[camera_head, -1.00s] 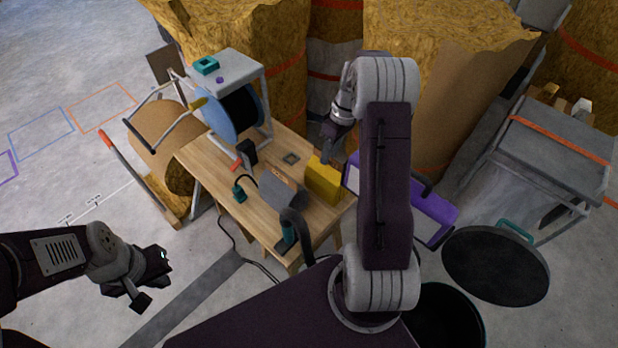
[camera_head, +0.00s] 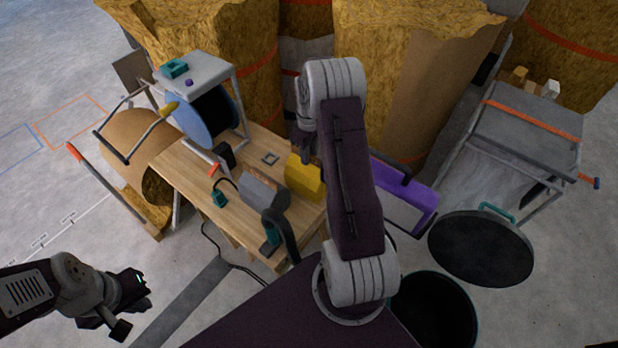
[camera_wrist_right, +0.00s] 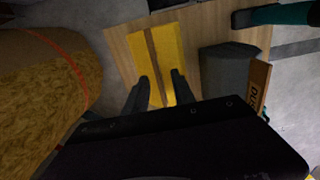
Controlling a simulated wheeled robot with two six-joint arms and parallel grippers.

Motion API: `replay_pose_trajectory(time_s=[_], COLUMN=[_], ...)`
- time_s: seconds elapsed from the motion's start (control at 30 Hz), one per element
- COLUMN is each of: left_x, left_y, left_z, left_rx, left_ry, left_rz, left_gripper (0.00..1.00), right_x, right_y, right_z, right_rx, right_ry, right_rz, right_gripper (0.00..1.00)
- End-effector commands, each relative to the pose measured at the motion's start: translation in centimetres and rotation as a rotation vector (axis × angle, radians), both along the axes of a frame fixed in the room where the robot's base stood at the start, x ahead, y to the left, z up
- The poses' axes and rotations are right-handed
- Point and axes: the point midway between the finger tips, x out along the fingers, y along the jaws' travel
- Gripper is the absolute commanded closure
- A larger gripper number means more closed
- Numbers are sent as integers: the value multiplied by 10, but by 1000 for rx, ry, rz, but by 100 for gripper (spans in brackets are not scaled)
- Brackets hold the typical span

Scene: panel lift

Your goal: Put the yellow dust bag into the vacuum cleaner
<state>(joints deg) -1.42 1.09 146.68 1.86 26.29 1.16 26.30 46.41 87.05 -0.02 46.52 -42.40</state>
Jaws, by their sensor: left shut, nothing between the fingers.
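The yellow dust bag (camera_head: 303,178) stands on the wooden table near its right edge. It also shows in the right wrist view (camera_wrist_right: 168,48), with a brown stripe down its middle. The grey vacuum cleaner (camera_head: 260,193) with a dark hose lies just left of the bag; its grey body (camera_wrist_right: 228,68) shows beside a brown strip with lettering. My right gripper (camera_wrist_right: 161,88) is open, its two fingers apart at the near end of the bag; whether they touch it is unclear. My left gripper (camera_head: 134,306) is shut and empty over the floor, away from the table.
A purple box (camera_head: 405,195) is right of my right arm. A round black lid (camera_head: 480,247) and large wrapped bales surround the area. Floor left of the table is mostly clear.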

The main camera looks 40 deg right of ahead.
Motion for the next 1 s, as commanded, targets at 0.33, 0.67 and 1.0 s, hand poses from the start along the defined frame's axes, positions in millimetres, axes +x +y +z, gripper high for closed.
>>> replay_pose_trajectory(time_s=[0.33,0.67,1.0], left_x=[0,0,0], left_y=[0,0,0], left_z=[-1,-1,-1], left_rx=[0,0,0], left_ry=[0,0,0], left_rz=[0,0,0], left_gripper=[100,100,100], right_x=[0,0,0], right_y=[0,0,0], right_z=[-7,-7,-7], right_rx=[0,0,0], right_ry=[0,0,0], right_rz=[0,0,0], right_gripper=[86,100,100])
